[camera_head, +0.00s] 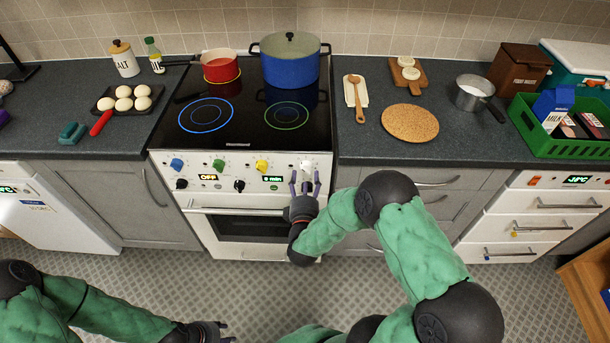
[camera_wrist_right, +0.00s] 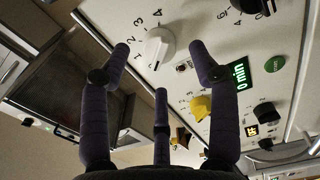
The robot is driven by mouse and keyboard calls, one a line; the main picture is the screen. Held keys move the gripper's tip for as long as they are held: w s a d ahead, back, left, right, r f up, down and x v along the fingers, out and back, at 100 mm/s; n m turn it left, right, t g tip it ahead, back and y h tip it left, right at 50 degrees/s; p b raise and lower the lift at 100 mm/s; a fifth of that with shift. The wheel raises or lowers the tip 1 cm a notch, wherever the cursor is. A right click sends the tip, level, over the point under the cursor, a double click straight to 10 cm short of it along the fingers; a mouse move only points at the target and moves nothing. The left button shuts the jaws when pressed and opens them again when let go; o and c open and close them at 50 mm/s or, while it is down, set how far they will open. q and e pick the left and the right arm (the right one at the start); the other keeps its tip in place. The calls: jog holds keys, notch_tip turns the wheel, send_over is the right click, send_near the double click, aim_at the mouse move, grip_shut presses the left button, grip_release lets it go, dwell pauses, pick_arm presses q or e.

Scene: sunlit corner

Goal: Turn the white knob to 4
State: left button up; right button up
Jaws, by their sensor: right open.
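The white knob (camera_head: 305,165) is at the right end of the upper knob row on the stove's front panel. In the right wrist view the white knob (camera_wrist_right: 159,46) has dial numbers around it, with 2, 3 and 4 readable; its exact setting I cannot tell. My right gripper (camera_head: 305,184) is open just in front of and below the knob. In the wrist view its purple fingers (camera_wrist_right: 160,62) are spread, with the knob showing between the two upper tips, apparently not touched. My left gripper (camera_head: 222,330) is low at the bottom edge, away from the stove, its fingers barely showing.
Blue (camera_head: 177,164), green (camera_head: 218,164) and yellow (camera_head: 262,165) knobs share the panel, with black knobs and displays below. The oven handle (camera_head: 250,210) runs beneath. A red pan (camera_head: 220,67) and blue pot (camera_head: 290,62) stand on the hob (camera_head: 245,132).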

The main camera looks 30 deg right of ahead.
aim_at(305, 172)
jog(key=shift+b+x, duration=0.4)
jog(key=shift+x, duration=1.4)
jog(key=c, duration=1.1)
